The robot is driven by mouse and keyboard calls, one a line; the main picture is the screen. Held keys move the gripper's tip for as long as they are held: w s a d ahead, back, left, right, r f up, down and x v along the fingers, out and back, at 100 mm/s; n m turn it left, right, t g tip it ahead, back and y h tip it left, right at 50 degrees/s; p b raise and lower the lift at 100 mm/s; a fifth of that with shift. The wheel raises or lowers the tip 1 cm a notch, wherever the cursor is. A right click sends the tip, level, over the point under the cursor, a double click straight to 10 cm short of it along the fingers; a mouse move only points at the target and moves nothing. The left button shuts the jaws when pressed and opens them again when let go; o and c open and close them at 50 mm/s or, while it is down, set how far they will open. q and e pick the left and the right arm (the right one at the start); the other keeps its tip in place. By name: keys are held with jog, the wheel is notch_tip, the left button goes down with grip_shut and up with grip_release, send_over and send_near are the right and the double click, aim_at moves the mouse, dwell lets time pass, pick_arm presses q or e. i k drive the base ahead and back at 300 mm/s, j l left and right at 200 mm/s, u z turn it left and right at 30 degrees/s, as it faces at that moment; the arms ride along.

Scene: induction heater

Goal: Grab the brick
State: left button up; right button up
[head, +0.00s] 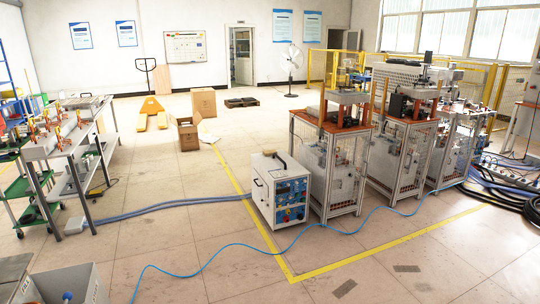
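A small tan, block-like piece (275,160) lies on top of the white and blue induction heater (262,205). It looks like the brick, but it is too small to be sure. The heater stands on the floor near the middle of the view, at the left end of a row of machines. Neither of my grippers shows in the head view.
Caged machine stands (322,180) run right of the heater. A blue cable (222,248) and yellow floor line (380,247) cross the floor. Blue hoses (160,208) lie left. A workbench (68,155) stands at left, a grey box (85,285) at lower left.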

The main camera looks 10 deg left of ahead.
aim_at(268, 153)
jog(key=i+u, duration=0.25)
jog(key=i, duration=0.3)
jog(key=i+u, duration=0.3)
jog(key=i, duration=0.2)
jog(key=i+j+u, duration=0.3)
jog(key=i, duration=0.85)
jog(key=i+l+u, duration=0.3)
jog(key=i, duration=0.9)
jog(key=i+j+z, duration=0.15)
jog(key=i+z, duration=0.2)
jog(key=i, duration=0.25)
jog(key=i+j+z, duration=0.35)
jog(key=i, duration=0.25)
jog(key=i+j+z, duration=0.3)
jog(key=i+j, duration=0.15)
jog(key=i, duration=0.1)
